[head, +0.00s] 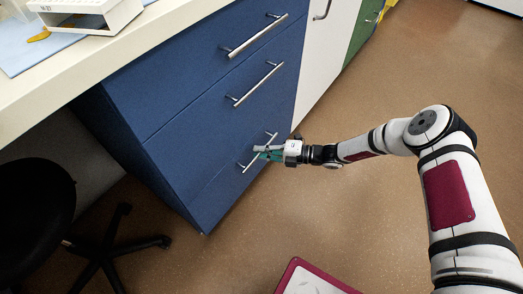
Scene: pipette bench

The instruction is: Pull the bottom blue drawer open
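The bottom blue drawer (213,201) is the lowest front of the blue cabinet in the head view. It looks flush with the fronts above. Its silver bar handle (246,167) runs diagonally, with its middle hidden by my gripper. My gripper (260,153) reaches in from the right, its fingers at the middle of this handle. The fingers overlap the bar in the picture. Whether they touch it or close on it is too small to tell.
Two more blue drawers with silver handles (257,36) (258,84) lie above. A black stool (35,215) stands at the left. A white rack (90,12) sits on the countertop (60,75). Brown floor (370,225) in front of the cabinet is mostly clear.

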